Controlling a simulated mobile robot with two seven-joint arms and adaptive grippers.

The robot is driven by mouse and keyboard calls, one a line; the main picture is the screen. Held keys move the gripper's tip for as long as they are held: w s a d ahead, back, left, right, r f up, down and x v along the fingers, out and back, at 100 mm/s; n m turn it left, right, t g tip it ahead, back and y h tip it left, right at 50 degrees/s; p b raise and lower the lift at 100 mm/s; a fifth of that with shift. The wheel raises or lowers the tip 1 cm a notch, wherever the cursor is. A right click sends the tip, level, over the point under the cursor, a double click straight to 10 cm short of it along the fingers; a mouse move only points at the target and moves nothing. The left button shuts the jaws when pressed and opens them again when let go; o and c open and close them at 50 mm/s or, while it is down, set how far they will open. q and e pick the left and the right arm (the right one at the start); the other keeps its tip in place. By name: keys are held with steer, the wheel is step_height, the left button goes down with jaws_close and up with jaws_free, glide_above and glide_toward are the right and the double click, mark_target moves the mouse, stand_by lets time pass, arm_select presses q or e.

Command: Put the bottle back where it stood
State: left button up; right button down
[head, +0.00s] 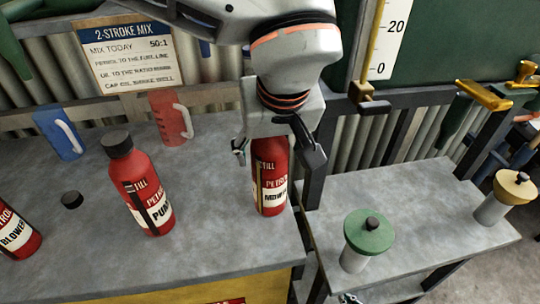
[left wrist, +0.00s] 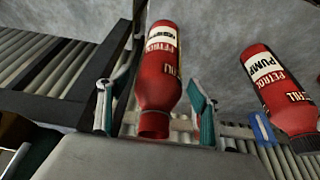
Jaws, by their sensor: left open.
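A red petrol bottle (head: 270,185) stands upright near the right end of the grey bench; its label is partly covered and seems to read MOWER. My left gripper (head: 276,152) is over its top, with one finger on each side. In the left wrist view the bottle (left wrist: 158,75) lies between the fingers of the open gripper (left wrist: 153,107), with gaps on both sides. Its neck end there is red, with no black cap visible. What looks like a fingertip of my right gripper (head: 350,298) shows at the bottom edge.
A capped red PUMP bottle (head: 148,195) stands left of it, and a BLOWER bottle (head: 15,235) is cut off at the left. A black cap (head: 72,200), blue jug (head: 60,135) and red jug (head: 168,118) are on the bench. A green-topped container (head: 368,235) stands on the right bench.

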arm_select(q)
steer(key=v, duration=0.8)
steer(key=shift+r+p, duration=0.3)
steer(key=shift+r, duration=0.05)
steer(key=shift+s, duration=0.1)
